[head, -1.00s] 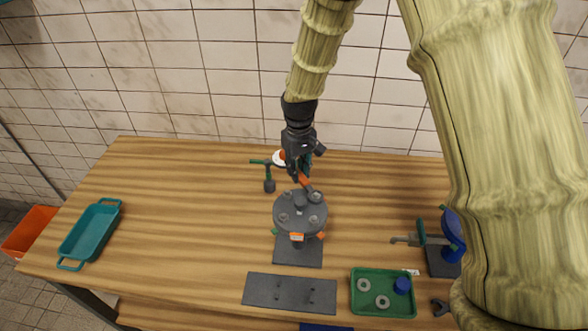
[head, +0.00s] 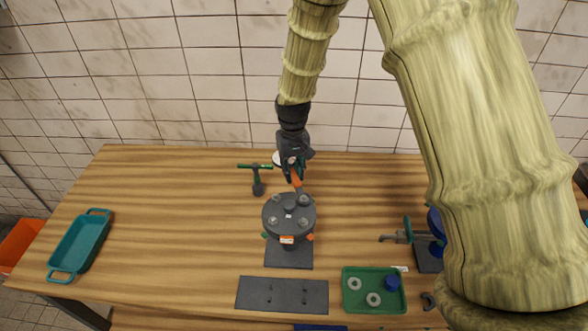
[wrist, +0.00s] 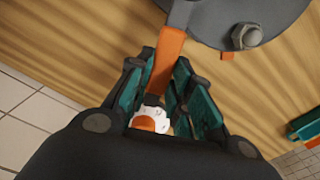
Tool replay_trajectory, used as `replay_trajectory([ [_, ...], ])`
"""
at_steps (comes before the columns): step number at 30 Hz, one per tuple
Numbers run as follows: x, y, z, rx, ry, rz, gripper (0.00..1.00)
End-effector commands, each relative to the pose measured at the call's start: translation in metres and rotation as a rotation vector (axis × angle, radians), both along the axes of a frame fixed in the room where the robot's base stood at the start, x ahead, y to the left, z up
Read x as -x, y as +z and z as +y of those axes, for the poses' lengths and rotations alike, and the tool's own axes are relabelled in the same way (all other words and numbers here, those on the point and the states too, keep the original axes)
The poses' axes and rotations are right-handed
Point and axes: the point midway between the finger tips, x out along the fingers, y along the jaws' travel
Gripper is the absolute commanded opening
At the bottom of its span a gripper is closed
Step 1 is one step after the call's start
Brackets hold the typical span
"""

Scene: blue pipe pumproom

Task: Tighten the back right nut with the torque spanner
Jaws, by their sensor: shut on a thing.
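My gripper (head: 293,172) is shut on the orange handle of the torque spanner (head: 297,182), just behind the round grey flange (head: 270,216). In the wrist view the orange handle (wrist: 165,68) lies between the teal finger pads, and its grey shaft (wrist: 181,13) runs up over the flange (wrist: 215,18). The spanner's head is beyond that view's top edge. The back right nut (head: 304,199) is at the spanner's far end in the head view; whether the head is seated on it I cannot tell. Another nut (wrist: 246,38) shows clear of the spanner in the wrist view.
A green tray (head: 347,305) with washers and a blue part, a dark plate (head: 282,294) and a blue clamp-like device (head: 434,224) are nearer. A teal tray (head: 62,271) is far left; the table between is clear.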

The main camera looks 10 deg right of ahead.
Motion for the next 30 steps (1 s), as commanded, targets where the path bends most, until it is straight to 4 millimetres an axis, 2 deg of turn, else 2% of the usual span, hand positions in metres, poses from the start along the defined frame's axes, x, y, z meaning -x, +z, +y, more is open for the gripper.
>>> replay_trajectory([
  [11, 0.0008, 0.0005, 0.009, -0.001, 0.092, 0.0, 0.0],
  [30, 0.0006, 0.0062, 0.0089, -0.001, 0.093, 0.0, 0.0],
])
